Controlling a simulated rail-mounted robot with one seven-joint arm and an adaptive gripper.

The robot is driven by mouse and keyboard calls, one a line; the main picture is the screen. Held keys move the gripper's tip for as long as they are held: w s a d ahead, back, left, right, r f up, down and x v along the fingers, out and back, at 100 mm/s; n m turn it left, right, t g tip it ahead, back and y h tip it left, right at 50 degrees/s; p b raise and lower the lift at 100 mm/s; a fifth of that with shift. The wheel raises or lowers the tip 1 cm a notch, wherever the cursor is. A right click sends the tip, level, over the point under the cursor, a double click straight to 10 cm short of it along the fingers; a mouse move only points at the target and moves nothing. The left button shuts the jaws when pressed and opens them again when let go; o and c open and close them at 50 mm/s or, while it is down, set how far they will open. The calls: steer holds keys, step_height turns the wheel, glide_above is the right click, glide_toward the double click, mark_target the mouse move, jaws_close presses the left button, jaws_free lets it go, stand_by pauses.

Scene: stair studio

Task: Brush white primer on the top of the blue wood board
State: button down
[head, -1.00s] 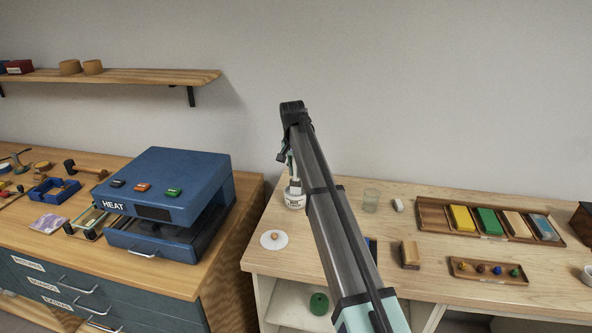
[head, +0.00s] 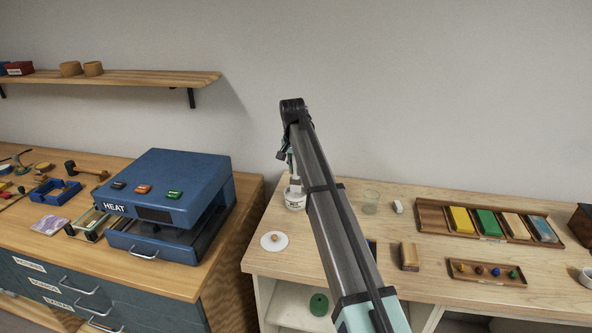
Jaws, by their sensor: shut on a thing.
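A white primer jar (head: 295,201) with a dark-lettered label stands near the left end of the light wood table. My gripper (head: 292,172) points down just above it, small and partly hidden behind my arm. It is shut on what looks like a slim brush, whose lower end is at the jar's mouth; I cannot tell how deep it reaches. The blue wood board (head: 372,247) shows only as a dark blue sliver beside my forearm, which covers the rest. I cannot see the board's top surface well.
On the light table (head: 330,205) are a round white disc (head: 274,241), a glass (head: 371,201), a sanding-type block (head: 409,256), a tray of coloured blocks (head: 432,216) and a knob tray (head: 486,273). A blue heat press (head: 180,185) stands on the left bench.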

mark_target(296, 172)
steer(key=shift+r+p, duration=1.3)
steer(key=shift+r, duration=1.4)
